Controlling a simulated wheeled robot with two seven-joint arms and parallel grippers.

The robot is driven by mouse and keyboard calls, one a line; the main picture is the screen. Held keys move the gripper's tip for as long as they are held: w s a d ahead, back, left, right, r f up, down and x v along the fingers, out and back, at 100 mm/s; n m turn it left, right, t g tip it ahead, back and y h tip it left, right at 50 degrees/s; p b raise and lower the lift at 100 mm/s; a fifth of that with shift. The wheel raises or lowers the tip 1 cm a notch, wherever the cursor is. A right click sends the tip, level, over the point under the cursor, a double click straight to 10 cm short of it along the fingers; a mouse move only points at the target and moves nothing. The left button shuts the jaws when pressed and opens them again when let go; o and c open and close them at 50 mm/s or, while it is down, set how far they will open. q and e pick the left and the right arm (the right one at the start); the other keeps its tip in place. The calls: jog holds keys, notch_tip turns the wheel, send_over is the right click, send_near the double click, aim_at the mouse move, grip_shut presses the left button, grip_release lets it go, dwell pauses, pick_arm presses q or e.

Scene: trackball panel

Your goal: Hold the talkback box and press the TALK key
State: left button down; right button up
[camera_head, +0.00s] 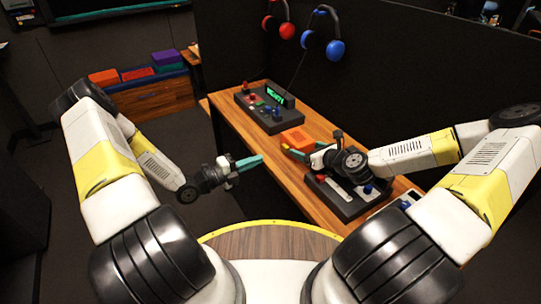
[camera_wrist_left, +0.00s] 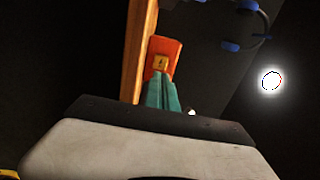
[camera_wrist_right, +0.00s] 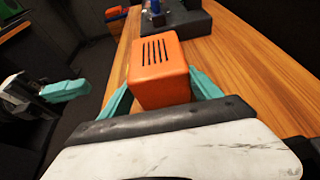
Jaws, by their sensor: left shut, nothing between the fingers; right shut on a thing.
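The orange talkback box (camera_head: 293,138) is between the fingers of my right gripper (camera_head: 300,149), near the table's left edge. In the right wrist view the box (camera_wrist_right: 159,75) shows a slotted grille, with a teal finger on each side. I cannot tell whether it touches the table. My left gripper (camera_head: 258,160) is shut and empty, left of the box and apart from it, beyond the table edge. In the left wrist view a yellow key (camera_wrist_left: 161,64), which looks like the TALK key, sits on the box face just beyond the shut fingertips (camera_wrist_left: 162,82).
A dark console with a green display (camera_head: 265,107) stands farther back on the wooden table (camera_head: 225,106). Another panel (camera_head: 340,200) lies below my right arm. Red (camera_head: 279,26) and blue headphones (camera_head: 322,40) hang on the dark wall. Open floor lies left of the table.

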jog(key=shift+d, duration=0.1)
pick_arm(q)
jog(key=v, duration=0.3)
jog(key=shift+s+a, duration=0.2)
jog(key=shift+a, duration=0.15)
pick_arm(e)
jog(key=o, duration=1.6)
jog(key=v, duration=1.2)
